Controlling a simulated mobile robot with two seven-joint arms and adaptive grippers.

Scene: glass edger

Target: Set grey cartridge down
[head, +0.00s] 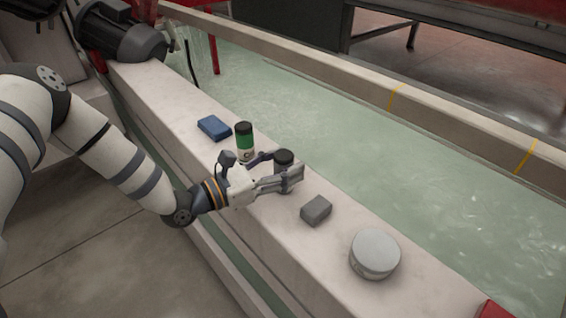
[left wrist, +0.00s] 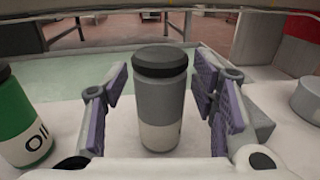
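The grey cartridge (head: 284,168), a cylinder with a black cap and a pale lower band, stands upright on the pale ledge (head: 160,98). It also shows in the middle of the left wrist view (left wrist: 160,98). My left gripper (head: 279,172) is around it, with one finger on each side. In the left wrist view a gap shows between the cartridge and each finger pad, so the gripper (left wrist: 160,108) is open. In the head view the near finger hides the cartridge's lower part. My right gripper is in neither view.
A green bottle with a black cap (head: 244,140) stands close beside the gripper, with a blue block (head: 214,128) beyond it. A dark grey block (head: 316,210) and a round pale tin (head: 375,254) are on the other side. A greenish wet trough (head: 400,180) borders the ledge.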

